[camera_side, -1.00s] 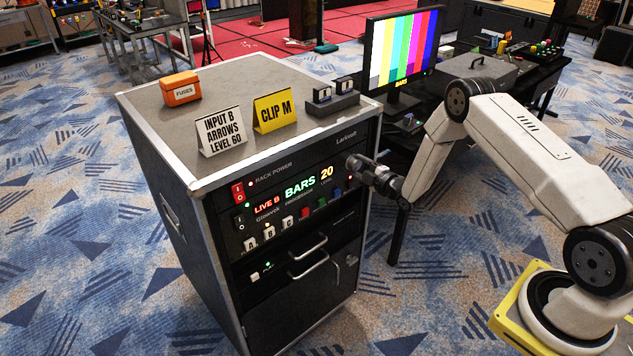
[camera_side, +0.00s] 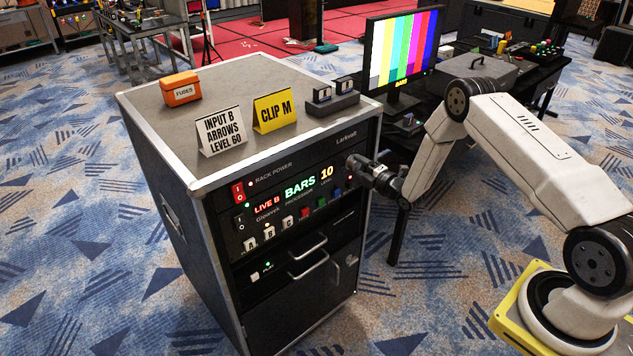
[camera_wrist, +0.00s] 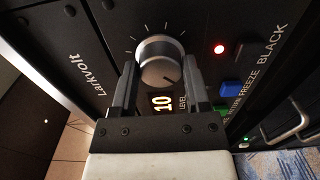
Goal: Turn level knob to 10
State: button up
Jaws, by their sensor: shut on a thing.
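The level knob (camera_wrist: 158,62) is a round silver knob with a dark pointer mark, ringed by tick marks on the black panel in the wrist view. My gripper (camera_wrist: 160,82) is shut on it, one finger on each side. In the side view my gripper (camera_side: 358,164) covers the knob at the right end of the panel. The level display (camera_side: 326,172) reads 10 beside the green word BARS. The same 10 readout (camera_wrist: 162,103) shows by the word LEVEL in the wrist view.
A blue button (camera_wrist: 230,88) and a lit red light (camera_wrist: 219,49) sit near the knob. The rack case (camera_side: 180,130) bears an orange fuse box (camera_side: 181,92), a white sign (camera_side: 222,132) and a yellow CLIP M sign (camera_side: 275,110). A monitor (camera_side: 402,52) shows color bars.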

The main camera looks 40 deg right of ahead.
jog(key=o, duration=1.3)
jog(key=shift+c, duration=0.2)
jog(key=shift+s, duration=0.15)
jog(key=s, duration=0.7)
jog(key=shift+s, duration=0.25)
jog(key=shift+r, duration=0.1)
